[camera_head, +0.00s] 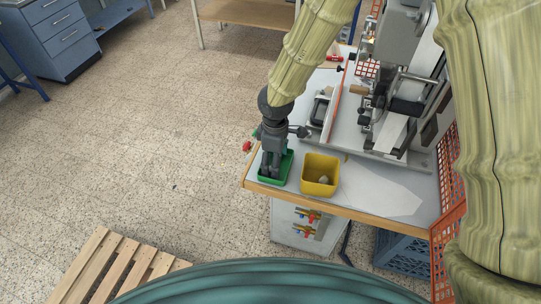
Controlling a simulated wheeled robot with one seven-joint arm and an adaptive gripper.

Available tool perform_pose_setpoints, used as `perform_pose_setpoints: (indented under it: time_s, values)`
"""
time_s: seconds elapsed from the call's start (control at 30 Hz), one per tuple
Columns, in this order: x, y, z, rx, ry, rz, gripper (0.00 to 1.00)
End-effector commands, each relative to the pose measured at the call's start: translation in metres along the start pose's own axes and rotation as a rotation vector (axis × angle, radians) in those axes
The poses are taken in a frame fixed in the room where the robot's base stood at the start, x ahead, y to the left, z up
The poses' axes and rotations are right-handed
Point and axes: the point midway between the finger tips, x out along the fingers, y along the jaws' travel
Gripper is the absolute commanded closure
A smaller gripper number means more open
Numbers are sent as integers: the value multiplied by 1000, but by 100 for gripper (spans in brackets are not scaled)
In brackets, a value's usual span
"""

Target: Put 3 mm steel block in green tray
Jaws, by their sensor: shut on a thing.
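The green tray (284,174) stands at the left front corner of the workbench. My gripper (270,172) points down with its fingertips inside or just above the tray. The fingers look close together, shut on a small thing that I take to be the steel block. The block itself is hidden by the fingers and the tray wall. I cannot tell whether it touches the tray floor.
A yellow bin (321,169) with a small grey item in it stands just right of the tray. The foil stamping machine (400,100) fills the back right of the workbench (375,190). A red emergency button (247,146) is at the left edge. An orange mesh basket (447,235) is at the right.

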Motion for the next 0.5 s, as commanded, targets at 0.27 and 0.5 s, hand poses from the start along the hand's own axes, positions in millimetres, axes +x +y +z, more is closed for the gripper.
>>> perform_pose_setpoints:
  time_s: [0.27, 0.5]
  values:
    - [2, 0, 0, 1, 0, 1, 62]
    - [2, 0, 0, 0, 0, 0, 20]
